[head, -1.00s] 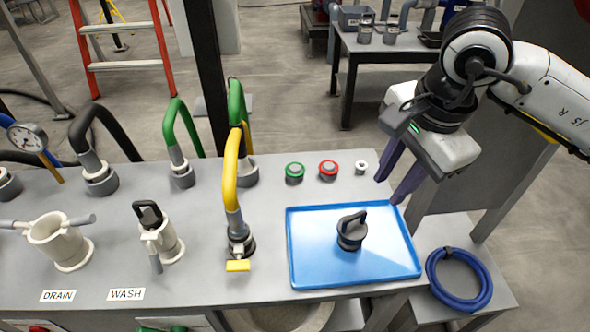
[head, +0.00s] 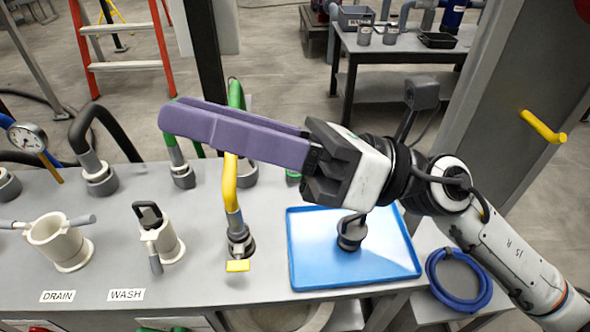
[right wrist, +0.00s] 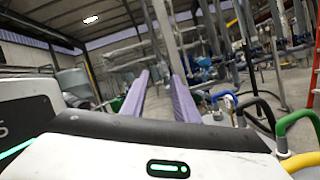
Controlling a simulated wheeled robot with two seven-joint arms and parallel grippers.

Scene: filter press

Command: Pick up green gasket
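A small round piece with a green ring, which looks like the green gasket (head: 293,175), is on the grey bench behind the blue tray. Only a sliver of it shows below my right gripper in the head view. My right gripper (head: 175,110) reaches left across the back of the bench, its long purple fingers above and in front of the hoses. The right wrist view shows both fingers (right wrist: 161,76) apart, with nothing between them. My left gripper is not in view.
The blue tray (head: 310,270) holds a dark handled plug (head: 350,238). A yellow hose (head: 230,185) and a green hose (head: 170,145) stand near the fingers. A coiled blue hose (head: 433,285) lies at right. A white cup (head: 55,235) stands at left.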

